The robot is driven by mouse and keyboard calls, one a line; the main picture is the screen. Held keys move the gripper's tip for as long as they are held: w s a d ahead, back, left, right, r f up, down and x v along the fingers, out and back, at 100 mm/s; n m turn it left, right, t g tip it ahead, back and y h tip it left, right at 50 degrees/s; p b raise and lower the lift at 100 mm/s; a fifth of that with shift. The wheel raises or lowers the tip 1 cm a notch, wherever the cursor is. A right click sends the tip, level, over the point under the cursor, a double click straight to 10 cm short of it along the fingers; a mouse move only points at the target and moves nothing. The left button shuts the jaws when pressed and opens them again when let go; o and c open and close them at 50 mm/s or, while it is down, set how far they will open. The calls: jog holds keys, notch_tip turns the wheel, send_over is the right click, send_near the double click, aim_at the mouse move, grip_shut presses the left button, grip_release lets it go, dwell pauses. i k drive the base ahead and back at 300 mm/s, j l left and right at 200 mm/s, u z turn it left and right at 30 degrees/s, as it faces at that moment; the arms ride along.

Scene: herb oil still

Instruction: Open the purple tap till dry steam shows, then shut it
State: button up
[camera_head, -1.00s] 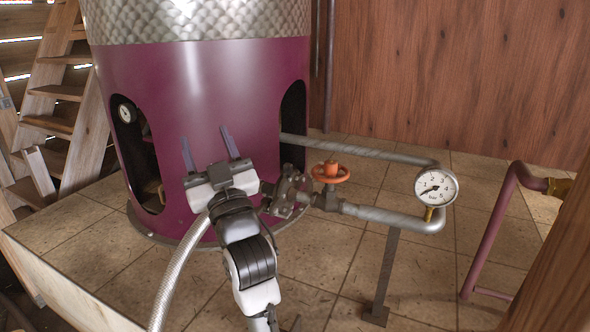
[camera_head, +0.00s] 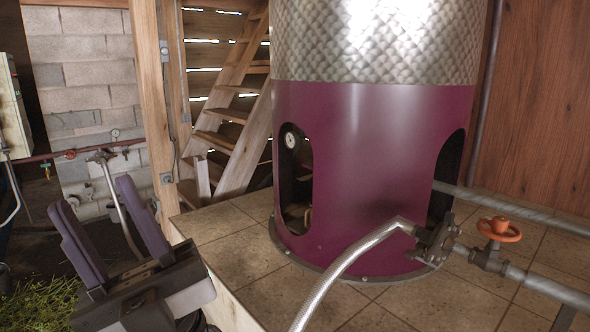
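I see no tap that is clearly purple in this view. An orange handwheel valve (camera_head: 498,229) sits on the grey pipe at the right. A dark red pipe (camera_head: 40,158) runs along the block wall at the left, with a small teal-handled fitting (camera_head: 46,166) hanging below it. My gripper (camera_head: 93,194) is at the lower left, with its two purple-grey fingers apart and nothing between them. It appears in front of the wall pipes, well left of the orange valve. No steam is visible.
The magenta still (camera_head: 360,170) stands on a tiled platform (camera_head: 245,240). A braided hose (camera_head: 345,265) joins a dark fitting at its base. Wooden steps (camera_head: 232,115) and a post (camera_head: 155,90) stand behind. Cut herbs (camera_head: 45,310) lie at lower left.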

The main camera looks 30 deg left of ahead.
aim_at(307, 165)
jog(key=k+j, duration=0.1)
jog(key=j, duration=0.4)
jog(key=k+j+u, duration=0.15)
jog(key=j, duration=0.35)
jog(key=i+j, duration=0.1)
jog(key=j, duration=0.25)
jog(key=i+j+u, duration=0.1)
jog(key=j, duration=0.2)
jog(key=i+j, duration=0.1)
jog(key=j, duration=0.25)
jog(key=i+j+u, duration=0.15)
jog(key=i+j, duration=0.25)
jog(key=i+j+u, duration=0.1)
jog(key=i+j, duration=0.2)
jog(key=i, duration=0.25)
